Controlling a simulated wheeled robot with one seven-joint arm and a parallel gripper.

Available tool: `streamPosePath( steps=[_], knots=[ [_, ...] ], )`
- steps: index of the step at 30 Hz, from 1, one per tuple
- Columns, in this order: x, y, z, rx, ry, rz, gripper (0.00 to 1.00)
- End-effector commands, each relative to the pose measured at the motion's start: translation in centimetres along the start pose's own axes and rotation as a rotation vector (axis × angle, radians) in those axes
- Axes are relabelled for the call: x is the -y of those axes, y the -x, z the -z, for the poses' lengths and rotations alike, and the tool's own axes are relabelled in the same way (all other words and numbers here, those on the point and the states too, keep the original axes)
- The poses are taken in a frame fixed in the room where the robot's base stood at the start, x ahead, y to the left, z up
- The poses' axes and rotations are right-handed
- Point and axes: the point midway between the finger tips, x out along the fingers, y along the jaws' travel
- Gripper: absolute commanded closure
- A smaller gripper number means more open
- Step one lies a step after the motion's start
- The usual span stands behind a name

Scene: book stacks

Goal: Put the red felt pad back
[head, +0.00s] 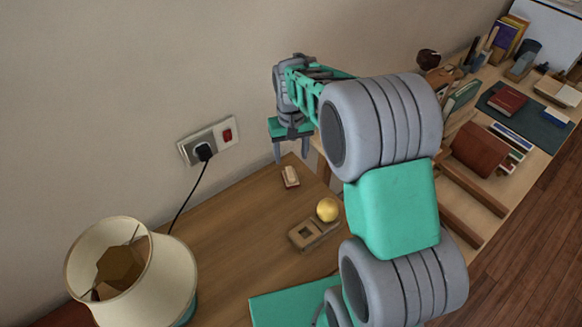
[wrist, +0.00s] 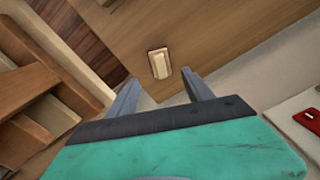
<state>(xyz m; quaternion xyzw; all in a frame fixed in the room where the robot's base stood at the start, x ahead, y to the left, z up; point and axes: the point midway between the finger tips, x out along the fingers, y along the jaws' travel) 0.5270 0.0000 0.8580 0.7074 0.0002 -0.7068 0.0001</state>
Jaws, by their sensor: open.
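A small pale block with a thin red edge (head: 290,177) lies on the wooden desk below my gripper. It also shows in the wrist view (wrist: 160,64), just beyond the fingertips, with red along its top edge. I cannot tell whether that red is the felt pad. My gripper (head: 291,153) points down above the desk near the wall, apart from the block. Its two fingers stand open with nothing between them in the wrist view (wrist: 160,86).
A wooden holder with a square recess (head: 303,236) sits on the desk beside a yellow ball (head: 327,209). A lamp (head: 130,275) stands front left. A plugged wall socket (head: 207,141) has a red switch. A book-covered bench (head: 483,180) is at right.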

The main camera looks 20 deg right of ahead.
Motion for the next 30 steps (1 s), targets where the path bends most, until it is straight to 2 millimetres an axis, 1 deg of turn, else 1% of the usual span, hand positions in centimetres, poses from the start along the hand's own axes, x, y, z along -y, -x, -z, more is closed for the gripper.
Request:
streamPosePath(
  steps=[1, 5, 8, 11, 12, 14, 15, 18, 20, 21, 23, 29, 30],
  knots=[
    [0.0, 0.9, 0.0, -0.002, 0.0, 0.0, 0.41],
    [0.0, 2.5, 0.0, -0.002, 0.0, 0.0, 0.41],
    [0.0, 4.3, -1.3, -0.025, 0.001, 0.0, 0.41],
    [0.1, 7.1, -4.8, -0.083, 0.003, 0.0, 0.41],
    [0.2, 8.2, -6.8, -0.112, 0.004, 0.001, 0.41],
    [0.2, 9.2, -9.9, -0.157, 0.005, 0.001, 0.41],
    [0.2, 9.5, -11.9, -0.185, 0.006, 0.002, 0.41],
    [0.3, 9.4, -15.8, -0.239, 0.008, 0.002, 0.41],
    [0.3, 9.0, -17.2, -0.257, 0.009, 0.003, 0.41],
    [0.3, 8.8, -17.8, -0.265, 0.009, 0.003, 0.41],
    [0.3, 8.6, -18.2, -0.27, 0.009, 0.003, 0.41],
    [0.3, 8.6, -18.3, -0.268, 0.009, 0.003, 0.41],
    [0.3, 9.0, -18.2, -0.269, 0.009, 0.003, 0.41]
  ],
)
